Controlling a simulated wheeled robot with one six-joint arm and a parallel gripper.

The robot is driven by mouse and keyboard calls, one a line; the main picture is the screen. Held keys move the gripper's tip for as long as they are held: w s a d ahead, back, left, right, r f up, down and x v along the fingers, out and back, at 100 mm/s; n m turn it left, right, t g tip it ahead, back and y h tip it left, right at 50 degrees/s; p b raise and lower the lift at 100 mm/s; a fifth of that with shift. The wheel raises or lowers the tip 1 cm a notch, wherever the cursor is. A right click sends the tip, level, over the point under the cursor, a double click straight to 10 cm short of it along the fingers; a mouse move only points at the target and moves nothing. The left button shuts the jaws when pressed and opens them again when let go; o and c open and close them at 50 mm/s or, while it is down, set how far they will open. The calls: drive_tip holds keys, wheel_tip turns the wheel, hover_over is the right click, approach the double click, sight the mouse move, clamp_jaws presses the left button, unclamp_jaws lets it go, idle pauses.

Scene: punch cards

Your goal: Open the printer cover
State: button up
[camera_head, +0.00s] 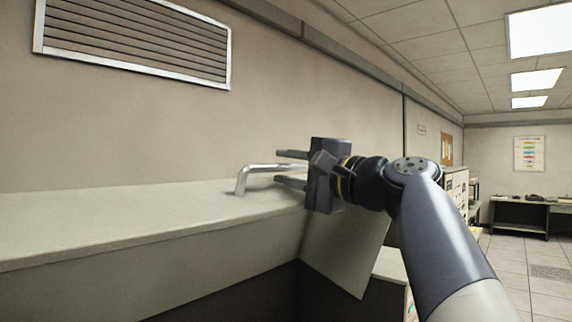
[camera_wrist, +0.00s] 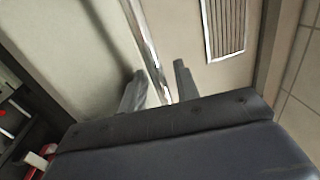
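The printer cover (camera_head: 130,222) is a wide pale grey-green panel, seen from the side in the head view and lying roughly level. A bent metal bar handle (camera_head: 243,176) stands up from its top. My gripper (camera_head: 292,168) is at the right end of the handle, with one finger above the bar and one below. The fingers look apart, with space between each and the bar. In the wrist view the bar (camera_wrist: 150,45) runs between the two spread fingers (camera_wrist: 158,85). The far end of the handle is hidden behind my gripper.
A wall with a vent (camera_head: 135,42) stands close behind the cover. A dark gap lies below the cover's front edge. Shelves (camera_head: 456,190) and a desk (camera_head: 522,215) are farther back at the right, with open tiled floor (camera_head: 510,260) before them.

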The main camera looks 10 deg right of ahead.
sight(300, 197)
clamp_jaws()
drive_tip(key=shift+f, duration=0.1)
idle(0.5)
drive_tip(key=f+b, duration=0.1)
drive_tip(key=b, duration=0.1)
drive_tip(key=s+d+f+b, duration=0.1)
drive_tip(key=b, duration=0.1)
drive_tip(key=shift+s+f+t, duration=0.25)
drive_tip(key=shift+f+t, duration=0.05)
drive_tip(key=shift+t+y, duration=0.4)
drive_tip(key=shift+y, duration=0.1)
drive_tip(key=s+d+f+b, duration=0.1)
drive_tip(key=b, duration=0.1)
drive_tip(key=s+f+b, duration=0.1)
drive_tip(key=b, duration=0.2)
drive_tip(key=shift+s+d+f, duration=0.25)
drive_tip(key=shift+d+f, duration=0.15)
